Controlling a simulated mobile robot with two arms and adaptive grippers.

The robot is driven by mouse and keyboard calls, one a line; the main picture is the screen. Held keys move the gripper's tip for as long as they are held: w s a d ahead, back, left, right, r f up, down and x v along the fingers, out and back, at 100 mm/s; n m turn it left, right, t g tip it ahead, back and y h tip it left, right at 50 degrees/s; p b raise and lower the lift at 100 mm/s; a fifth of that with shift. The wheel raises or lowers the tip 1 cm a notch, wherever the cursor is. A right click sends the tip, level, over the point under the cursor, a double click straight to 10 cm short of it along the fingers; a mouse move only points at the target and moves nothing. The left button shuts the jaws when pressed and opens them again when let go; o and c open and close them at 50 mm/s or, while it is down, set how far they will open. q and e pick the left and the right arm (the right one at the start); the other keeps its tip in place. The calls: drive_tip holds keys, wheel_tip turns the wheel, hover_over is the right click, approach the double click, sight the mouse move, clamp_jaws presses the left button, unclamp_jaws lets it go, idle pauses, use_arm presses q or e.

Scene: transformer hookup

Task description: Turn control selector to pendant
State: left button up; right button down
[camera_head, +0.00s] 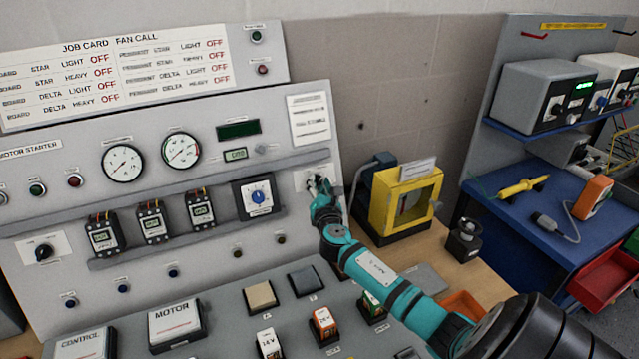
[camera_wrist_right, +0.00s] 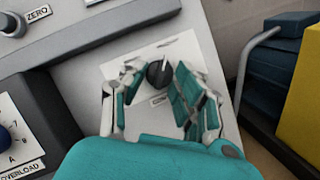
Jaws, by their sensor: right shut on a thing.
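The control selector is a black round knob (camera_wrist_right: 158,72) on a white plate (camera_wrist_right: 190,45) with a label partly reading "CONT". Its white pointer mark points up and slightly right in the right wrist view. In the head view its white plate (camera_head: 301,181) is at the right end of the grey panel, and the knob is mostly hidden by my gripper. My right gripper (camera_head: 319,185) is at the knob, its teal fingers on either side of it in the wrist view (camera_wrist_right: 157,82), shut on it. My left gripper is not in view.
A yellow-framed machine (camera_head: 406,203) stands close to the right of the panel. Another black selector (camera_head: 43,252) is at the far left. A blue bench (camera_head: 540,205) is at right.

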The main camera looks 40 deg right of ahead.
drive_tip(key=shift+m, duration=0.5)
drive_tip(key=c, duration=1)
unclamp_jaws()
drive_tip(key=shift+s+a, duration=0.25)
drive_tip(key=shift+s, duration=0.1)
drive_tip(key=v, duration=1.1)
drive_tip(key=shift+a+r, duration=0.1)
drive_tip(key=shift+r, duration=0.05)
